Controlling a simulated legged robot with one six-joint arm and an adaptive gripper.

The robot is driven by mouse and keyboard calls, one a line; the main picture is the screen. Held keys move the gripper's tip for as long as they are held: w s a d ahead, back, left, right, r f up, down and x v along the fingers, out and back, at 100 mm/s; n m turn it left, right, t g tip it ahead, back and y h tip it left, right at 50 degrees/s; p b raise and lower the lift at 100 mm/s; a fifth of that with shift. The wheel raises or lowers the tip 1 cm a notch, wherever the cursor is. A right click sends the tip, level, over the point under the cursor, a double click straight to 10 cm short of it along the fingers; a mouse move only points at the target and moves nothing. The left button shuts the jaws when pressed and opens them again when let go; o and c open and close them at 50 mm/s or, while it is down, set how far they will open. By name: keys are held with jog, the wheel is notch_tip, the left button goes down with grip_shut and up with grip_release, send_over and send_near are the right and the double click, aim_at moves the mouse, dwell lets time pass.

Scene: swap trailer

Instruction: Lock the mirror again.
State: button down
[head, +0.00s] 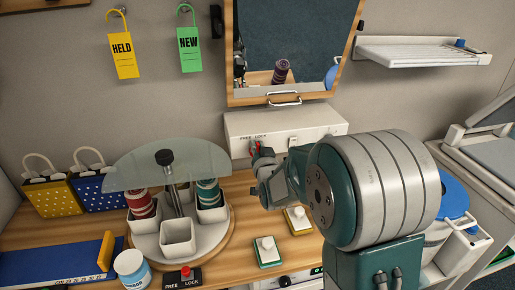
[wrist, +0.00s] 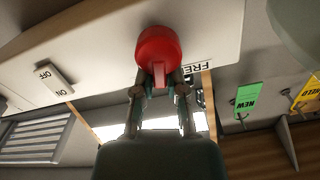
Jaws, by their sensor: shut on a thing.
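The mirror (head: 285,40) in its wooden frame is on the back wall, with a metal handle (head: 284,99) at its lower edge. Below it is a white box (head: 310,118) marked FREE and LOCK. A red knob (head: 256,145) is on the box's front, at these marks. My gripper (head: 261,157) is at the knob. In the wrist view, my gripper's fingers (wrist: 158,78) are shut on the red knob (wrist: 159,47). FREE shows partly beside the knob there; LOCK is not seen in that view. I cannot tell which mark the knob points to.
An ON/OFF switch (wrist: 55,78) is on the same box. A turntable with a glass disc (head: 168,165) and cups stands left on the wooden bench. Another red knob (head: 185,272) marked FREE and LOCK is at the front. Yellow HELD (head: 123,55) and green NEW (head: 190,50) tags hang left.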

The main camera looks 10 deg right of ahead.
jog(key=shift+s+f, duration=0.1)
jog(key=shift+f, duration=0.4)
jog(key=m, duration=0.5)
jog(key=shift+d+f, duration=0.3)
jog(key=c, duration=0.5)
grip_release()
jog(key=shift+a, duration=0.1)
jog(key=shift+a+r, duration=0.15)
jog(key=s, duration=1.1)
jog(key=shift+s, duration=0.4)
